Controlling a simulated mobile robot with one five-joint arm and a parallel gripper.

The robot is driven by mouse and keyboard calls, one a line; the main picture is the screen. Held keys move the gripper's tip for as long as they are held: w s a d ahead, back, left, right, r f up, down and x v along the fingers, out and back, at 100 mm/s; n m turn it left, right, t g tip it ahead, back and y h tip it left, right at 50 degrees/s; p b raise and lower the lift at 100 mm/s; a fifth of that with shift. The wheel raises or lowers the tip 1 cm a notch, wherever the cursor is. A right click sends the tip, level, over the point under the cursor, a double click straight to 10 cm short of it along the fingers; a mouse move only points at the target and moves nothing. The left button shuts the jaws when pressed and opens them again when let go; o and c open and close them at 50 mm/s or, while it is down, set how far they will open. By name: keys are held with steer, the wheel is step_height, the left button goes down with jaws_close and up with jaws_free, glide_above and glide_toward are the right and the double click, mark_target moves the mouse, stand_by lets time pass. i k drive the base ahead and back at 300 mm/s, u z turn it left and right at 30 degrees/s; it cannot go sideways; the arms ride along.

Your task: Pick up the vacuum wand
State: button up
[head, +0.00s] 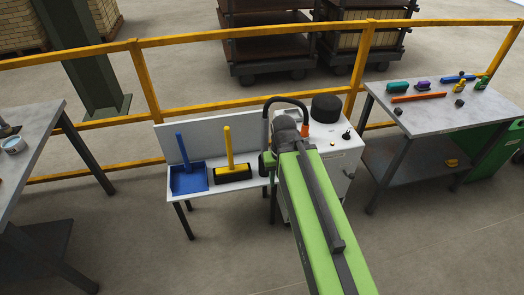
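A dark hose (285,99) arches up behind the end of my arm, above the white bench and cabinet. An orange piece (305,130) shows just right of my arm's end, by the hose's right end; it may be part of the vacuum wand. The wand's full shape is hidden behind my arm. A black rounded dome (327,108) sits on the white cabinet just to the right. My arm's end (283,133) is over the gap between bench and cabinet. My gripper's fingers cannot be made out, so whether they touch anything does not show.
The white bench (222,184) holds a blue dustpan (188,178) and a yellow-handled brush (231,165). A grey table (430,116) with small coloured items stands right, another table (30,155) left. A yellow railing (145,85) runs behind. Floor in front is clear.

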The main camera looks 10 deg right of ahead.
mark_target(264, 123)
steer(key=u, duration=0.05)
steer(key=i, duration=0.9)
steer(key=u, duration=2.45)
steer(key=k, duration=1.05)
steer(key=z, duration=0.6)
steer(key=i, duration=1)
